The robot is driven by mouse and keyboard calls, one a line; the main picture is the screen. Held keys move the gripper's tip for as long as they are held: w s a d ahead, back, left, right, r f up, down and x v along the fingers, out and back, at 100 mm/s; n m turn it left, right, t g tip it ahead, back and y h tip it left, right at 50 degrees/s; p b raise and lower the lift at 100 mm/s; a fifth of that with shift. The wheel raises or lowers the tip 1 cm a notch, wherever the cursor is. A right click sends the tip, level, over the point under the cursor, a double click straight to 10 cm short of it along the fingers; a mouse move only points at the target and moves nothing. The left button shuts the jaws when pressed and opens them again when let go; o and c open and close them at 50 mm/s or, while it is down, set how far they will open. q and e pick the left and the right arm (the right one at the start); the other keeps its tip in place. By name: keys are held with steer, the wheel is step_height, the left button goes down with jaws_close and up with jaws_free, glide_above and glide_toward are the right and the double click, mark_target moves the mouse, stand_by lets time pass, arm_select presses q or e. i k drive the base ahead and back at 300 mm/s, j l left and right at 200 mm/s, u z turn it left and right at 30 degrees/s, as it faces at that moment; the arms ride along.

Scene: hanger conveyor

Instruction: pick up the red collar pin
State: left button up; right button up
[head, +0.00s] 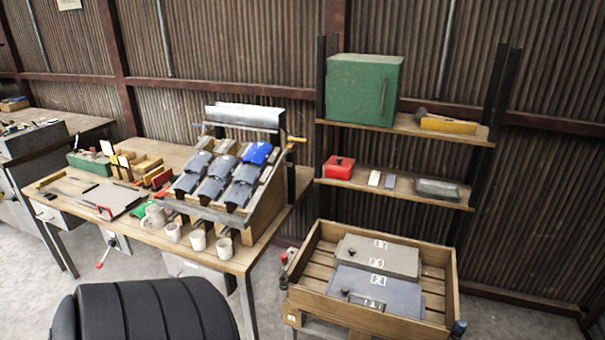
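I cannot pick out the red collar pin with certainty. Small red things show on the workbench (120,232): a red piece (105,213) at the front edge of a grey board and a red block (161,178) by the wooden bins. A thin rod with a red knob (100,265) sticks out below the bench's front edge. Another small red part (291,254) is at the wooden crate's left corner. Neither of my grippers is in view.
A sloped rack (262,212) with grey pieces and one blue piece stands on the bench. Several mugs (197,240) line its front. Shelves carry a green cabinet (362,90) and a red box (338,167). A black ribbed shape (150,310) fills the lower left.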

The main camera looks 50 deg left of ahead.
mark_target(285, 257)
steer(key=u, duration=1.85)
steer(key=i+j, duration=0.15)
